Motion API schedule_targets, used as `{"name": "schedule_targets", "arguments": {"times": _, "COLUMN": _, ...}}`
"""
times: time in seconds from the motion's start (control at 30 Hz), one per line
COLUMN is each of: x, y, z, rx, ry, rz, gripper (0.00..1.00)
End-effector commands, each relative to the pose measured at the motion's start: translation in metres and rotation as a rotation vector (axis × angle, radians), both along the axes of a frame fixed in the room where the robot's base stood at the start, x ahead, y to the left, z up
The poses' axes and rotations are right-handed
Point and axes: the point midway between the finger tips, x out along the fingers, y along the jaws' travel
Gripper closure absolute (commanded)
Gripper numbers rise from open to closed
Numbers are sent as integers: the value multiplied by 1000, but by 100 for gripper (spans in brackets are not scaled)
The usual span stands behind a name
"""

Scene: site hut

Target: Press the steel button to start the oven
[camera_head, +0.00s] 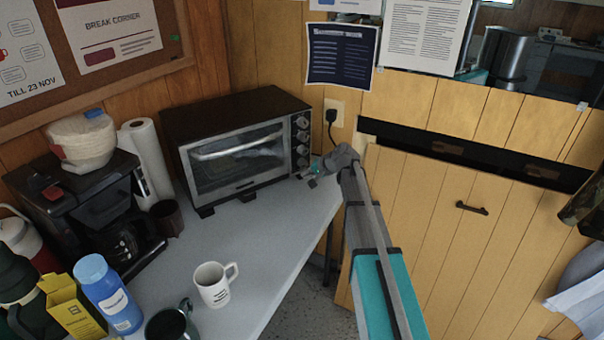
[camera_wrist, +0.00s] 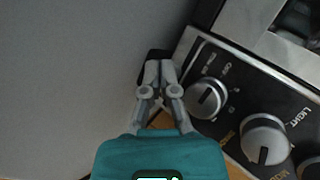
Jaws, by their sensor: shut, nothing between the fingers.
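The toaster oven (camera_head: 240,150) has a black top, a glass door and a dark control panel on its right side. The panel (camera_wrist: 238,118) shows close up in the wrist view, with round silver knobs such as this knob (camera_wrist: 206,97) and a larger knob (camera_wrist: 264,139). I cannot make out a separate steel button in either view. My gripper (camera_head: 312,180) is at the oven's lower right front corner. In the wrist view my gripper (camera_wrist: 159,68) has its fingers together and empty, left of the nearest knob and beside the panel's end. Contact cannot be told.
The oven stands on a grey table (camera_head: 255,235) against wood walls. A white mug (camera_head: 213,285), blue bottle (camera_head: 108,295) and coffee maker (camera_head: 85,205) stand to the left. A plug (camera_head: 332,113) is in the wall right of the oven. The table in front of the oven is clear.

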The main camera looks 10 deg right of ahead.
Motion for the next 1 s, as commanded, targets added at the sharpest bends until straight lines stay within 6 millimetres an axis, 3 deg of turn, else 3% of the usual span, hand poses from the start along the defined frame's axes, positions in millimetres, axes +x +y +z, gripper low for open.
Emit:
{"name": "schedule_targets", "arguments": {"times": 0.53, "x": 1, "y": 1, "z": 0, "rx": 0, "ry": -1, "rz": -1, "gripper": 100}}
{"name": "schedule_targets", "arguments": {"times": 1.0, "x": -13, "y": -5, "z": 0, "rx": 0, "ry": 0, "rz": 0, "gripper": 100}}
